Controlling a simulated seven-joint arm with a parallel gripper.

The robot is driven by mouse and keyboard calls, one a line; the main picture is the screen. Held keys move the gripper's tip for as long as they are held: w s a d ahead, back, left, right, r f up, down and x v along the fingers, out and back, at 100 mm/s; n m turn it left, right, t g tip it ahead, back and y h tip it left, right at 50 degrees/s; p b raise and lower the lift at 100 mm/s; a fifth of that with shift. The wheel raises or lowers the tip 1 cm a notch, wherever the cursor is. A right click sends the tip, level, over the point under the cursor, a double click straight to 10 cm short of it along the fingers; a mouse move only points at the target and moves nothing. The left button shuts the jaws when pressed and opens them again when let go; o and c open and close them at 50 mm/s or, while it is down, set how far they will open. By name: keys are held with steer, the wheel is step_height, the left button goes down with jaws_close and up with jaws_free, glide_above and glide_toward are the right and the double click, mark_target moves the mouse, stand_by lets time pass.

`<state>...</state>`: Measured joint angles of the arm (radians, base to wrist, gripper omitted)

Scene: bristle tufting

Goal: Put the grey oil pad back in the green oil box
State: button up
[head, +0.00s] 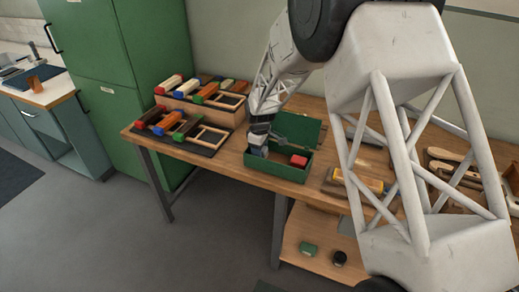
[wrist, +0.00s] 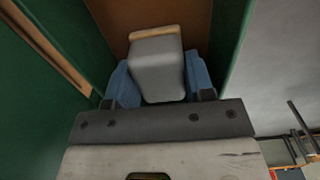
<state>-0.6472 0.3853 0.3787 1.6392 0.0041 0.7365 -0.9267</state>
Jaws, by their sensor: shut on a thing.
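The green oil box (head: 276,168) stands open on the wooden bench, its lid (head: 304,130) raised at the back. My gripper (head: 259,139) is at the left part of the box. In the wrist view, my gripper (wrist: 160,84) has its blue fingers closed on both sides of the grey oil pad (wrist: 156,70), which has a tan strip along its far edge. Green walls (wrist: 72,122) flank the pad, with a brown surface beyond it. Whether the pad touches the box floor cannot be told. A red block (head: 299,160) sits in the box's right part.
Two racks of coloured blocks, a front one (head: 207,150) and a raised rear one (head: 221,120), stand left of the box. A board with a yellow block (head: 369,183) lies to the right, partly behind my arm.

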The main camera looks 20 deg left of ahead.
steer(key=shift+f, duration=0.1)
steer(key=o, duration=0.8)
steer(key=shift+o, duration=0.2)
step_height(320, 180, up, 12)
stand_by(0.9)
steer(key=shift+d+r, duration=0.1)
steer(key=shift+r, duration=0.1)
